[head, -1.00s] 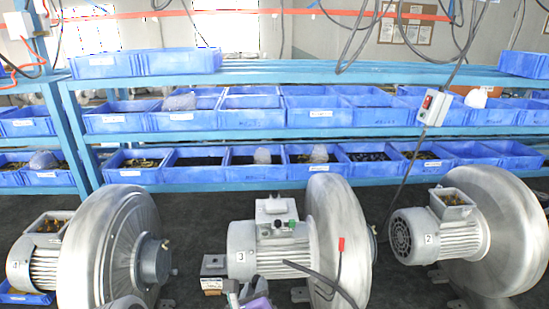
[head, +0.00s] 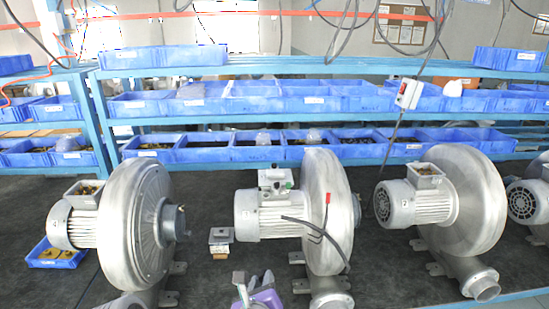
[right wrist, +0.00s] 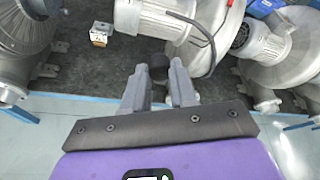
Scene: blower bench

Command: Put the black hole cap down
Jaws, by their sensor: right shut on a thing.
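My right gripper (right wrist: 158,82) is shut on the black hole cap (right wrist: 158,66), a small dark piece between the two grey fingertips in the right wrist view. In the head view this gripper (head: 254,284) is low in the picture, in front of the middle blower (head: 327,205). The cap cannot be made out clearly there. My left gripper is not in view.
More blowers stand at left (head: 135,220) and right (head: 470,200). A small grey block on a box (head: 220,238) sits left of the middle blower. A black cable (head: 312,228) crosses that blower. Blue bins (head: 260,140) fill the rack behind. Dark mat (head: 205,285) is bare between blowers.

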